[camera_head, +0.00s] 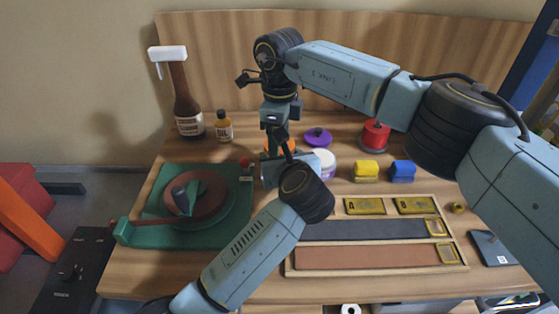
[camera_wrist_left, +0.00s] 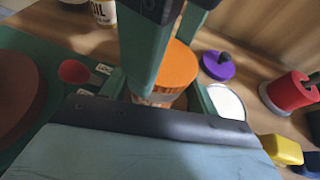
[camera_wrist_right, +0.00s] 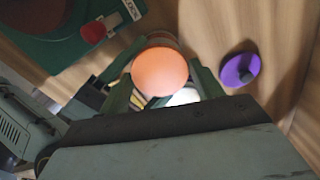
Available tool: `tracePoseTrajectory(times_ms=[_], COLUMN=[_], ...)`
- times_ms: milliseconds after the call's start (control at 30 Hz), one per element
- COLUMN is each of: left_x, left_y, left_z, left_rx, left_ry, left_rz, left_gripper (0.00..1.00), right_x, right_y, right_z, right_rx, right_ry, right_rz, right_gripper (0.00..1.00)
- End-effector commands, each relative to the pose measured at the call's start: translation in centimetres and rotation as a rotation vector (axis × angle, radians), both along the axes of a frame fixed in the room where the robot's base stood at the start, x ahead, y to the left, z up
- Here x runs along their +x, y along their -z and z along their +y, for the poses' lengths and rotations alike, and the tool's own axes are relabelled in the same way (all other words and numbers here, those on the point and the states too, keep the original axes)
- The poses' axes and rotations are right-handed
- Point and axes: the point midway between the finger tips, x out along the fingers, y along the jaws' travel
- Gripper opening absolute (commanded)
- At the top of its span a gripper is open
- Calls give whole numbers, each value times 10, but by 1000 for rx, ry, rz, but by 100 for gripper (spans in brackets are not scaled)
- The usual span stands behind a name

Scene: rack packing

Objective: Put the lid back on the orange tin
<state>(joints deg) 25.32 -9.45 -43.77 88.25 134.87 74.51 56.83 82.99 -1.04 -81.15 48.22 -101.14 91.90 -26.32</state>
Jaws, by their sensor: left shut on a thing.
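The orange lid (camera_wrist_left: 178,66) is a flat orange disc that appears to lie level over the tin's pale, printed body (camera_wrist_left: 153,98). In the head view only a bit of orange (camera_head: 287,146) shows behind my arms. My left gripper (camera_wrist_left: 158,98) is shut around the tin's body, low on the table. My right gripper (camera_wrist_right: 163,80) points down from above, its fingers on either side of the orange disc. I cannot tell whether they press on its rim or stand apart. Whether the lid is fully seated is hidden.
A purple lid (camera_head: 317,137) lies behind an open white-topped jar (camera_head: 323,162). A red spool (camera_head: 375,136), yellow block (camera_head: 366,171) and blue block (camera_head: 402,171) stand right. A green-based turntable (camera_head: 160,233) is left, bottles (camera_head: 188,117) behind it. A slotted wooden tray (camera_head: 375,272) is in front.

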Motion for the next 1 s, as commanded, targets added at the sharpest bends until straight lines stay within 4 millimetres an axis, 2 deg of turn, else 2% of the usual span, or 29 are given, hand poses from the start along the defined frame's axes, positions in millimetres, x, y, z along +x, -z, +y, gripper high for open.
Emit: tracePoseTrajectory(times_ms=[33, 133, 433, 767, 1000], left_x=[0, 0, 0, 0, 0], left_y=[0, 0, 0, 0, -1], left_z=[0, 0, 0, -1, -1], left_rx=[0, 0, 0, -1, 0], left_ry=[1, 1, 1, 2, 1], left_rz=[-1, -1, -1, -1, -1], left_gripper=[0, 0, 0, 0, 0], right_x=[0, 0, 0, 0, 0], right_y=[0, 0, -3, -42, -45], right_z=[0, 0, 1, 1, 0], right_rx=[0, 0, 0, 1, 1], right_ry=[0, -1, -3, -3, -2], right_rz=[-1, 0, 1, -1, 2], right_gripper=[72, 84, 84, 84, 84])
